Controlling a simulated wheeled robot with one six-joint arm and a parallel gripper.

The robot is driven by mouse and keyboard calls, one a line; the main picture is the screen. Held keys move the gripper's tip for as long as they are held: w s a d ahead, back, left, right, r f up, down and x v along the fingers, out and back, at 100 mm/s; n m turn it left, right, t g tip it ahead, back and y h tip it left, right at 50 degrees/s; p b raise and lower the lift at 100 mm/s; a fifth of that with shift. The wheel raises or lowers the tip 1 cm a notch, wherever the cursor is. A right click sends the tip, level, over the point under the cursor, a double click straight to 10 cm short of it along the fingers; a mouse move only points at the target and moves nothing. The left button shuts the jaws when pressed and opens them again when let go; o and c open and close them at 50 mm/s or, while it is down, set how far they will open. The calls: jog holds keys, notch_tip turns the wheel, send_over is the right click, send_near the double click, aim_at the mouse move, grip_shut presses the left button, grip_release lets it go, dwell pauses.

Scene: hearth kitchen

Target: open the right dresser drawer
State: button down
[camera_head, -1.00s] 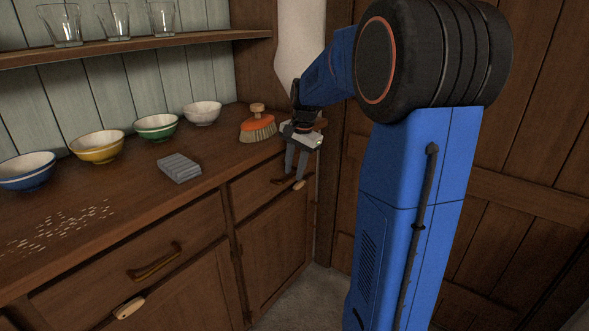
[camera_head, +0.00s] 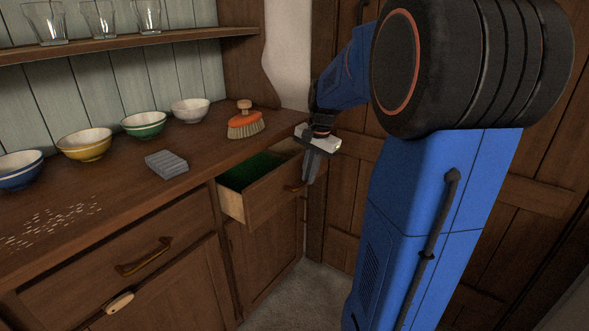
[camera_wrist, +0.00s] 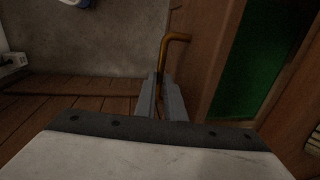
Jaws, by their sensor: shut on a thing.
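The right dresser drawer (camera_head: 262,200) is pulled out from the dresser, and its green-lined inside (camera_head: 248,171) shows from above. My gripper (camera_head: 309,180) is at the drawer's front, its fingers pointing down over the handle (camera_head: 294,188). In the wrist view, the fingers (camera_wrist: 162,98) are shut on the brass-coloured handle (camera_wrist: 174,40), with the green drawer inside to their right. The part of the handle between the fingers is hidden. The left drawer (camera_head: 100,255) is shut.
On the dresser top stand several bowls (camera_head: 144,126), a grey ribbed block (camera_head: 166,164), a brush (camera_head: 245,122) and scattered pale crumbs (camera_head: 50,222). Glasses (camera_head: 98,20) stand on the shelf above. A wooden door (camera_head: 520,180) is close on the right. Bare floor lies below the open drawer.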

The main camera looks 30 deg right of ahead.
jog(key=s+d, duration=0.2)
jog(key=s, duration=0.5)
jog(key=s+d, duration=0.3)
jog(key=s, duration=0.4)
jog(key=shift+s+d, duration=0.25)
jog(key=shift+s, duration=0.15)
jog(key=c, duration=1.8)
grip_release()
jog(key=shift+c, duration=0.2)
jog(key=s+d+r, duration=0.1)
jog(key=s+r, duration=0.2)
jog(key=r, duration=1.4)
